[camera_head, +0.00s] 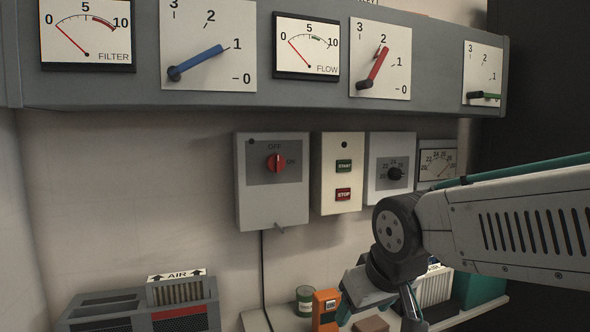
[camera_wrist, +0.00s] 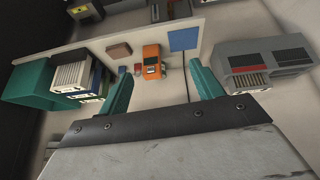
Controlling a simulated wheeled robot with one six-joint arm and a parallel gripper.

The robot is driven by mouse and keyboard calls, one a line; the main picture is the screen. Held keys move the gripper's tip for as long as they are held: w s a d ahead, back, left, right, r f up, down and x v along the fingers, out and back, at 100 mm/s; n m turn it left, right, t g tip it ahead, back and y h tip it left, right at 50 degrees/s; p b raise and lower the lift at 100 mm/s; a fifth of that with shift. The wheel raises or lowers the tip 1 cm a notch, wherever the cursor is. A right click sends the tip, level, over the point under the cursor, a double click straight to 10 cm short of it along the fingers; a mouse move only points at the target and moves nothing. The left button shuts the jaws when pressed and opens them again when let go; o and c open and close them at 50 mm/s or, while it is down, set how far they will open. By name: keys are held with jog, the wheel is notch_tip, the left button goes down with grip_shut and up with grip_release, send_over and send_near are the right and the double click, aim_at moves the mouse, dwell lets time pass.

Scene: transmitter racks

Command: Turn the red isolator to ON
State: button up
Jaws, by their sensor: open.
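The red isolator knob (camera_head: 276,162) sits on a grey wall box (camera_head: 272,206) with OFF marked above it and ON to its right. The knob's bar stands upright, in line with OFF. My gripper (camera_head: 382,312) is low in the head view, below and to the right of the isolator box and apart from it. In the wrist view my gripper (camera_wrist: 160,90) has its two teal fingers spread wide with nothing between them. The wrist view looks down over the shelf, and the red knob cannot be made out there.
Right of the isolator are a START/STOP box (camera_head: 343,170), a dial box (camera_head: 390,170) and a thermostat (camera_head: 437,162). A gauge panel (camera_head: 300,98) runs above. Below, a shelf (camera_wrist: 216,40) holds an orange device (camera_wrist: 152,60) and binders. A grey air unit (camera_head: 185,315) stands lower left.

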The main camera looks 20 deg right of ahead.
jog(key=w+r+n+t, duration=0.1)
jog(key=w+r+t, duration=0.2)
jog(key=w, duration=0.6)
jog(key=w+r+t, duration=0.3)
jog(key=w+t, duration=0.1)
jog(key=w, duration=0.4)
jog(key=n+t+y, duration=0.3)
jog(key=t+y, duration=0.1)
jog(key=t, duration=0.5)
send_near(280, 167)
jog(key=x, duration=0.8)
jog(key=shift+a+r, duration=0.3)
jog(key=c, duration=1)
